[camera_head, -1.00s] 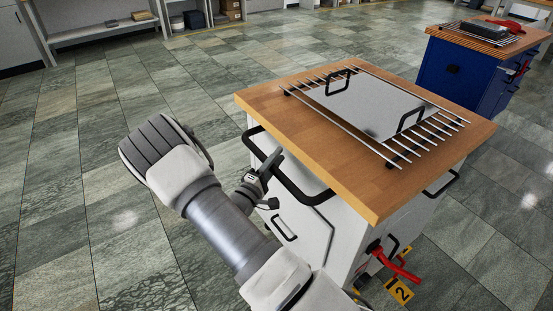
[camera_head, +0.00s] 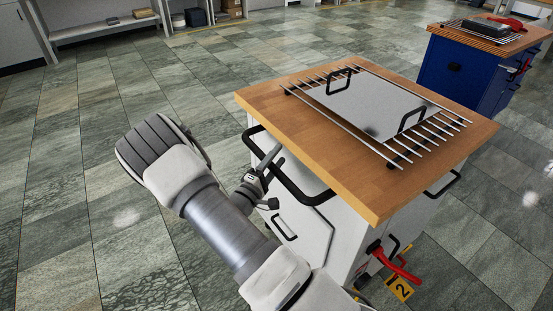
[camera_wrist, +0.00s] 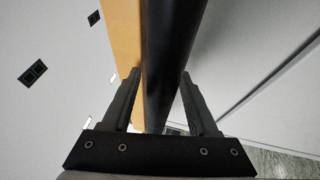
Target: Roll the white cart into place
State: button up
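The white cart (camera_head: 337,239) stands at the centre right in the head view, with a wooden top (camera_head: 298,124) and a black push handle (camera_head: 294,185) along its near left side. A wire rack (camera_head: 437,134) and a grey metal plate with two black grips (camera_head: 370,105) lie on the top. My gripper (camera_head: 266,167) is at the push handle. In the wrist view, the fingers of my gripper (camera_wrist: 160,82) are on either side of the black handle bar (camera_wrist: 168,40) and close against it. The exact contact at the fingertips is partly hidden.
A blue cart (camera_head: 462,75) with a wooden top stands behind at the right. A red lever (camera_head: 398,268) and a yellow tag marked 2 (camera_head: 399,287) are low on the white cart's right side. Shelving (camera_head: 105,28) lines the back left. Tiled floor is clear at left.

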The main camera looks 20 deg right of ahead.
jog(key=p+v, duration=0.2)
jog(key=v, duration=1.5)
jog(key=shift+s+a, duration=0.15)
jog(key=shift+a+f, duration=0.1)
